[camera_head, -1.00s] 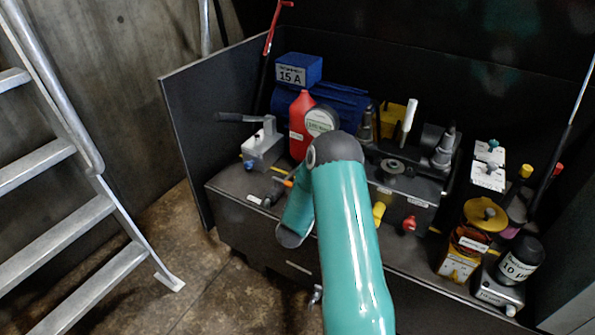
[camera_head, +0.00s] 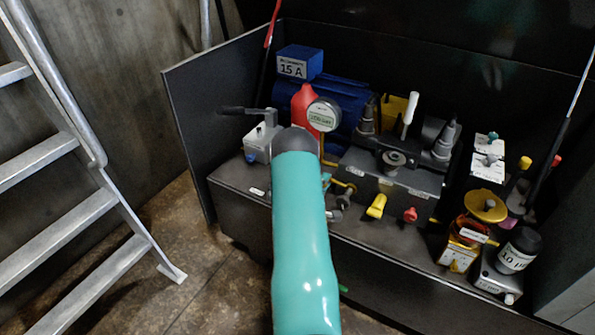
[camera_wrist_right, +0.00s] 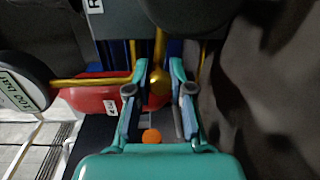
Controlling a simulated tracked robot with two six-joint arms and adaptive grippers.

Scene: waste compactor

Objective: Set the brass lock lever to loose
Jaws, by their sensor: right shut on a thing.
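The brass lock lever (camera_wrist_right: 158,50) shows in the right wrist view as a brass rod ending in a rounded knob, between the two fingers. My right gripper (camera_wrist_right: 158,70) is shut on it. In the head view a bit of the right gripper (camera_head: 337,196) shows beside my teal arm, low at the front left of the dark valve block (camera_head: 385,178). My arm hides most of the gripper there, and I cannot make out the lever's setting. My left gripper is in neither view.
A round gauge (camera_head: 323,114) and red bottle (camera_head: 304,100) stand behind my arm. A yellow handle (camera_head: 377,206) and a red knob (camera_head: 410,215) project to the right. A grey hand pump (camera_head: 259,140) is at left. The floor by the ladder (camera_head: 90,185) is clear.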

